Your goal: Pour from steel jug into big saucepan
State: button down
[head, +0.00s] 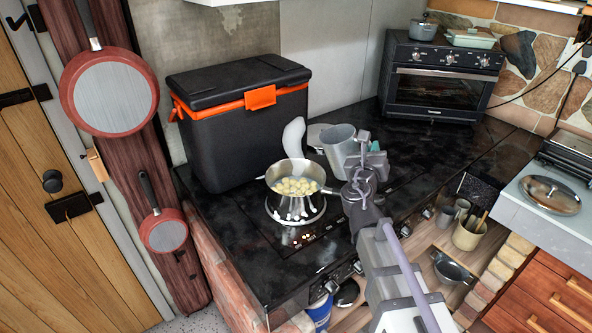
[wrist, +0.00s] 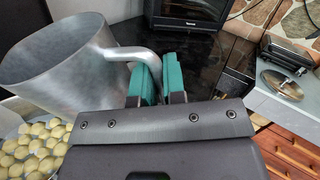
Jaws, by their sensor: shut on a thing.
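The steel jug (head: 338,146) is held above the counter, just right of and behind the saucepan in the head view. It looks roughly upright, with perhaps a slight lean. My gripper (head: 369,153) is shut on its handle; in the wrist view the green jaws (wrist: 158,82) close around the handle of the jug (wrist: 75,62). The jug's contents are hidden. The big saucepan (head: 290,203) stands on the hob with many pale yellow round pieces in it. Those pieces also show at the lower left of the wrist view, under the jug.
A black cooler with an orange latch (head: 232,120) stands left of the saucepan. A white curved object (head: 293,136) rises behind the saucepan, near a grey round item (head: 317,134). A toaster oven (head: 438,85) stands at the back right. The counter before the oven is clear.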

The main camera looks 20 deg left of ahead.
aim_at(340, 146)
jog(key=shift+s+a+r+n+t+y+b, duration=0.1)
jog(key=shift+s+a+r+n+t+y, duration=0.05)
jog(key=shift+a+n, duration=0.45)
jog(key=shift+s+a+r+n+t+y+b, duration=0.1)
jog(key=shift+s+a+n+t, duration=0.1)
jog(key=shift+a+n, duration=0.45)
jog(key=shift+s+a+r+n+t+y+b, duration=0.15)
jog(key=shift+a+n, duration=0.3)
jog(key=shift+n, duration=0.3)
jog(key=shift+s+a+r+n+t+y+b, duration=0.15)
jog(key=shift+a+n+t+y+b, duration=0.25)
jog(key=shift+n, duration=0.6)
jog(key=shift+s+a+r+n+t+y, duration=0.1)
jog(key=shift+a+n+y, duration=0.2)
jog(key=shift+a+n, duration=0.5)
jog(key=shift+s+a+n+t+y+b, duration=0.2)
jog(key=shift+a+n+y+b, duration=0.2)
jog(key=shift+n, duration=0.75)
jog(key=shift+s+a+n+t+y+b, duration=0.2)
jog(key=shift+a+n+y, duration=0.25)
jog(key=shift+n, duration=0.7)
jog(key=shift+s+a+r+n+y, duration=0.15)
jog(key=shift+a+r+n+y, duration=0.15)
jog(key=shift+a+n, duration=0.3)
jog(key=shift+s+a+r+n+y, duration=0.15)
jog(key=shift+a+n+y, duration=0.1)
jog(key=shift+a+n, duration=0.3)
jog(key=shift+s+a+r+n+y, duration=0.15)
jog(key=shift+a+r+n+y, duration=0.25)
jog(key=shift+a, duration=0.3)
